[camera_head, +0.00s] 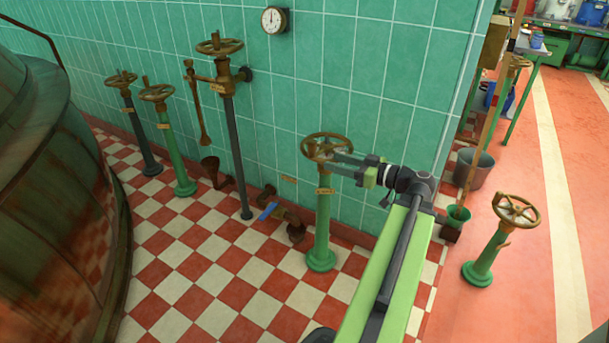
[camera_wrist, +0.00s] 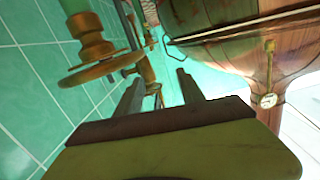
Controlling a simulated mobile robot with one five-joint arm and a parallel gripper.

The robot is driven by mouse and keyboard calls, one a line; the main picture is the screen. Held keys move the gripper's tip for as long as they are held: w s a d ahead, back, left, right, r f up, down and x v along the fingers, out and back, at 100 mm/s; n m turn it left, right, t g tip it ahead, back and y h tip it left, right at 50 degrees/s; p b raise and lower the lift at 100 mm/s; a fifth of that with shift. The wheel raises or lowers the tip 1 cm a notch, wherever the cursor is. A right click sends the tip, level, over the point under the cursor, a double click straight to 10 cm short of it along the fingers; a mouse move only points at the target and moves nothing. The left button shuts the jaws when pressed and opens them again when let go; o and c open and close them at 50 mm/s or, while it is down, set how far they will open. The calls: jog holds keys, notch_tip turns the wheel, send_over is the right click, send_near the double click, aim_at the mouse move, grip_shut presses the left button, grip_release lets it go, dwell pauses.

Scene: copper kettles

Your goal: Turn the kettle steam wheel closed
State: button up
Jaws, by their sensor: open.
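Several brass handwheels stand on posts; their tags are too small to read, so I cannot tell which is the kettle steam wheel. The wheel nearest my gripper (camera_head: 337,158) is a brass wheel (camera_head: 327,147) on a green post (camera_head: 322,225). My gripper is open, its fingers reaching to this wheel's right side in the head view; I cannot tell whether they touch it. In the wrist view the two fingers (camera_wrist: 158,88) are apart with nothing clearly held between them. A brass wheel with a thick hub (camera_wrist: 92,45) shows there left of the fingers.
A tall dark post with a brass wheel (camera_head: 220,45) and two shorter wheel posts (camera_head: 122,80) (camera_head: 156,93) stand along the tiled wall. The large kettle (camera_head: 55,200) fills the left. Another green wheel post (camera_head: 490,255) and a grey bucket (camera_head: 474,168) stand at right. Checkered floor lies open between.

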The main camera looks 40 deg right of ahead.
jog(key=s+d+t+h, duration=0.1)
jog(key=s+d, duration=0.2)
send_near(305, 154)
jog(key=w+r, duration=0.1)
jog(key=w, duration=0.2)
jog(key=w+a+r, duration=0.1)
jog(key=w, duration=0.2)
jog(key=w+r, duration=0.1)
jog(key=w, duration=0.3)
jog(key=shift+w+a+r, duration=0.15)
jog(key=shift+a+r, duration=0.05)
jog(key=shift+r, duration=0.05)
grip_shut()
dwell(0.8)
